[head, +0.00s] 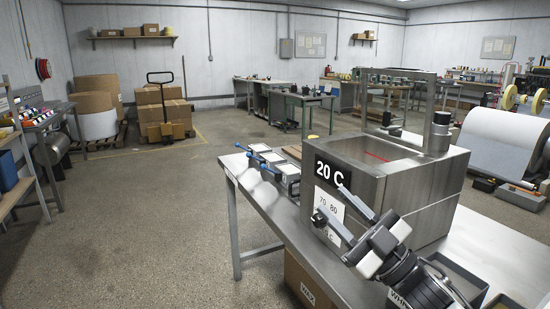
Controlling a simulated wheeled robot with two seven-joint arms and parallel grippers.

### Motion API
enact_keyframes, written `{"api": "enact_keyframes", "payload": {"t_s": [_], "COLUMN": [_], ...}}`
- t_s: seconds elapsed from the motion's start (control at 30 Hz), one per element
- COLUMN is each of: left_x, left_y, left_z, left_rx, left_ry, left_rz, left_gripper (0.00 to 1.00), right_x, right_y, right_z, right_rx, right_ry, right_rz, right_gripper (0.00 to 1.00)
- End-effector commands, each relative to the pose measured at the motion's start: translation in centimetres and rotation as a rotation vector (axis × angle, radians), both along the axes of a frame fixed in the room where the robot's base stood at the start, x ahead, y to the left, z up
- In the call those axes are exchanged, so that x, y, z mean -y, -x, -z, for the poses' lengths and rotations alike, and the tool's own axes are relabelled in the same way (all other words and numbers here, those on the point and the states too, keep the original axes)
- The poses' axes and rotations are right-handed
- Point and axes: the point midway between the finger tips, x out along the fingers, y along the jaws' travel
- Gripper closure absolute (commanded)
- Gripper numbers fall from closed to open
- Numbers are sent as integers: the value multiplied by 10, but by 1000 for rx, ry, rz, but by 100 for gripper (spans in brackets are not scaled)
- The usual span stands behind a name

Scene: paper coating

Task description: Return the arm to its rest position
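My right gripper (331,204) is in front of the steel box (408,188) at the table's right part, pointing up and to the left. Its two fingers are spread apart with nothing seen between them. The fingers overlap the box's front face and its white label in the view; I cannot tell how large the gap to the box is. My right arm (425,290) comes in from the bottom right. My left gripper and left arm are not in view.
The box carries a black "20 C" sign (329,173) and stands on a metal table (265,205). Blue-and-white tools (270,163) lie left of it. A grey bin (462,280) is beside my arm; a cardboard box (305,282) sits below. The floor at left is clear.

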Motion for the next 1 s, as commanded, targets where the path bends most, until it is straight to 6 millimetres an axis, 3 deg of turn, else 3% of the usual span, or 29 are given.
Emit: {"api": "enact_keyframes", "payload": {"t_s": [0.03,0.17,0.3,0.4,0.5,0.6,0.7,1.0], "left_x": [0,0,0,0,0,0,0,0], "left_y": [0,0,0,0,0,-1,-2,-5], "left_z": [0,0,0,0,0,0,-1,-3], "left_rx": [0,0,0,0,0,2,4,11], "left_ry": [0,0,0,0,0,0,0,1], "left_rz": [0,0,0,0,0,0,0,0], "left_gripper": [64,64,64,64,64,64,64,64], "right_x": [-1,5,16,23,30,34,36,37], "right_y": [5,26,74,119,164,200,221,230], "right_z": [36,127,222,279,320,345,358,364], "right_rx": [-108,-400,-724,-938,-1115,-1242,-1313,-1345], "right_ry": [-30,-60,-45,-15,22,53,74,84], "right_rz": [50,202,349,429,486,521,538,544], "right_gripper": [66,66,66,66,66,66,66,66]}}
